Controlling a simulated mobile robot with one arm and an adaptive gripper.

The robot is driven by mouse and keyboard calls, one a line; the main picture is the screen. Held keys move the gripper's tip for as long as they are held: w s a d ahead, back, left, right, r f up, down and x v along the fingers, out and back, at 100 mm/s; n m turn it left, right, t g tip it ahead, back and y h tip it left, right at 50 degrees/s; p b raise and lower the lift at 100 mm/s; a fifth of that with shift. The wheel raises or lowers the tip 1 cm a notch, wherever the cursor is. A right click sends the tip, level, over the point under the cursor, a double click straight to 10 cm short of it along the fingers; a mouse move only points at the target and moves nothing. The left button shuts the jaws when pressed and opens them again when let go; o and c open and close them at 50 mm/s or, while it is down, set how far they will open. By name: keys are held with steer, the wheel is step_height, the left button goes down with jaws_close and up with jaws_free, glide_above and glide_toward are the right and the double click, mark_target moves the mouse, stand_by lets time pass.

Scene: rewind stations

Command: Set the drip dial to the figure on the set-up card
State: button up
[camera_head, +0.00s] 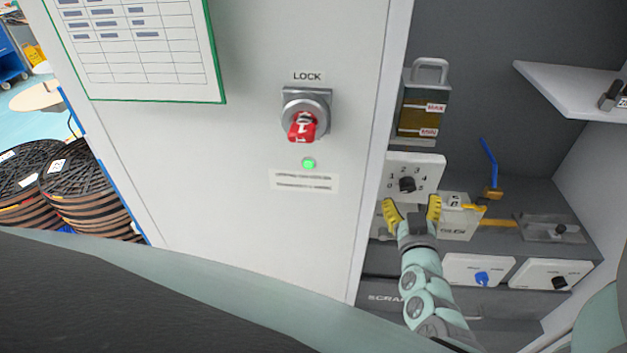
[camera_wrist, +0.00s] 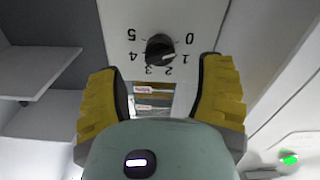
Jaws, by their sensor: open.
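The drip dial is a black knob (camera_head: 407,184) on a white plate (camera_head: 432,165) in the cabinet, with figures around it. In the wrist view the black knob (camera_wrist: 160,47) appears upside down, with figures 0 to 5 around it. A small light mark on it seems to point towards 1, but it is too small to be sure. My gripper (camera_head: 412,207) is open and empty just in front of the dial. In the wrist view its yellow fingers (camera_wrist: 162,82) stand apart, with the knob beyond them. I cannot identify a set-up card with a readable figure.
An oil reservoir (camera_head: 424,108) marked MAX and MIN hangs above the dial. A blue-handled valve (camera_head: 490,165) and lower plates with a blue knob (camera_head: 481,278) and a black knob (camera_head: 559,283) are close by. A red LOCK switch (camera_head: 302,126) and posted sheet (camera_head: 140,75) are left.

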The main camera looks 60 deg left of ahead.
mark_target(409, 192)
steer(key=shift+x, duration=2.3)
steer(key=shift+o, duration=0.4)
steer(key=shift+s, duration=0.1)
jaws_close()
steer(key=shift+d+f+b, duration=0.1)
steer(key=shift+f+b, duration=0.05)
steer(key=shift+b, duration=0.7)
